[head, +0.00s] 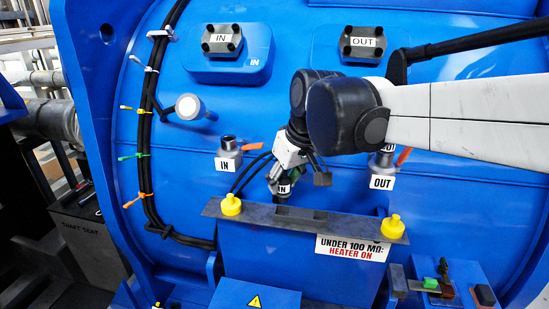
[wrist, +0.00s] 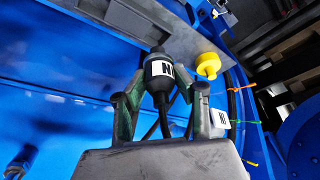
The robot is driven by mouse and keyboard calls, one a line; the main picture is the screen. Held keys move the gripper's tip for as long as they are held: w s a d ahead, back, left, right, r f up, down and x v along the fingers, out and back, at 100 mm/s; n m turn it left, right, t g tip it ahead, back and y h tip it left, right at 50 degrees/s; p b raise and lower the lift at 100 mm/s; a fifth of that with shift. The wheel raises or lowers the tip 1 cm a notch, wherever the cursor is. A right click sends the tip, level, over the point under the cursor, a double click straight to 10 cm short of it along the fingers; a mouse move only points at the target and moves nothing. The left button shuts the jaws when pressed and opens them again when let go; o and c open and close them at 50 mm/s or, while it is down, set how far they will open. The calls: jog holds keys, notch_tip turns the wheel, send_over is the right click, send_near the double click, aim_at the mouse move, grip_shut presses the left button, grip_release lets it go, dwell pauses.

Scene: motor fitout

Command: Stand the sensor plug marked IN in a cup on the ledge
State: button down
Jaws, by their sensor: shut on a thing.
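The dark sensor plug (head: 284,188) carries a white IN label. My gripper (head: 299,179) is shut on it, just above and behind the grey ledge (head: 340,225) in the head view. In the wrist view the plug (wrist: 157,87) sits between the fingers of my gripper (wrist: 160,98), its nose toward the ledge (wrist: 183,38) and its cable trailing back between the fingers. Dark recessed holders (head: 300,212), perhaps the cups, show midway along the ledge. Whether the plug's nose touches anything is unclear.
Yellow caps stand at the ledge's left (head: 231,204) and right (head: 393,228). Behind are the IN port (head: 229,145) and the OUT port, partly hidden by my arm, with orange levers. A warning sign (head: 352,248) hangs below the ledge. Black cables run down the blue housing.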

aim_at(285, 192)
jog(key=shift+f+b, duration=0.35)
jog(key=shift+f, duration=0.45)
jog(key=shift+f+b, duration=1.05)
jog(key=shift+f, duration=0.5)
dwell(1.0)
jog(key=c, duration=1.3)
grip_release()
jog(key=v, duration=1.2)
jog(key=shift+d, duration=0.1)
jog(key=s+d+f+m+t+b, duration=0.1)
jog(key=s+d+f, duration=0.3)
jog(key=f, duration=0.4)
jog(key=s+d+f+m+t+h+b, duration=0.1)
jog(key=s+d+f+m+b, duration=0.2)
jog(key=f, duration=0.5)
jog(key=s+d+f+m+t+h+b, duration=0.1)
jog(key=s+d+f+m+b, duration=0.1)
jog(key=s+d+f+b, duration=0.2)
jog(key=shift+s+d+f, duration=0.4)
jog(key=shift+s+f, duration=0.05)
jog(key=shift+f, duration=0.25)
jog(key=shift+s+d+f, duration=0.35)
jog(key=shift+s+f, duration=0.05)
jog(key=shift+f, duration=0.3)
jog(key=shift+s+d+f, duration=0.4)
jog(key=shift+s+f, duration=0.05)
jog(key=shift+f, duration=0.3)
